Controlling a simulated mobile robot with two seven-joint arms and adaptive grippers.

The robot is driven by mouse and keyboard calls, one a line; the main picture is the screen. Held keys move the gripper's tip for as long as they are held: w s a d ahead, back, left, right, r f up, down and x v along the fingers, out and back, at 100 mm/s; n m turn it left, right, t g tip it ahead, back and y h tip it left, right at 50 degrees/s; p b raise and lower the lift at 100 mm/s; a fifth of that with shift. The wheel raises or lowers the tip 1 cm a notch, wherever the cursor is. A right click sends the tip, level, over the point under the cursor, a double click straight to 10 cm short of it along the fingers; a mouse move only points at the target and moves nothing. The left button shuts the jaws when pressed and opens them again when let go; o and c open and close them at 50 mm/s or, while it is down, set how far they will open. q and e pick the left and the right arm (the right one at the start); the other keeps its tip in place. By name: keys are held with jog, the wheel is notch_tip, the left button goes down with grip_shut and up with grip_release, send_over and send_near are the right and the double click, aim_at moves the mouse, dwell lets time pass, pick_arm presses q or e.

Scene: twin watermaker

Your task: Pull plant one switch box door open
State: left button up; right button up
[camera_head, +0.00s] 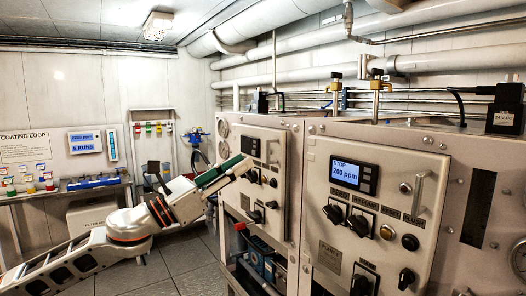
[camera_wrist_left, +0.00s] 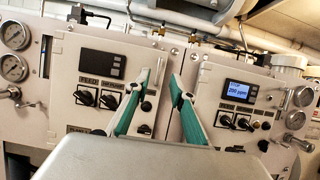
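Two pale switch box doors show in the head view, a left door (camera_head: 246,197) and a right door (camera_head: 365,220); I cannot read which is marked plant one. The right door has a vertical bar handle (camera_head: 418,193). In the left wrist view my left gripper (camera_wrist_left: 169,74) is open, with a gap between the fingers. My right gripper is out of view.
Dark rotary knobs (camera_head: 358,223) stick out of the right door. Pipes (camera_head: 300,62) run above the panels, and a black power supply (camera_head: 506,109) stands on top at right. A shelf with bottles (camera_head: 30,184) is at left. Floor (camera_head: 190,256) is clear between.

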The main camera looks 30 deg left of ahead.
aim_at(263, 149)
pick_arm(q)
jog(key=shift+p+x, duration=1.65)
jog(key=shift+x, duration=2.25)
jog(key=shift+f, duration=0.1)
grip_shut()
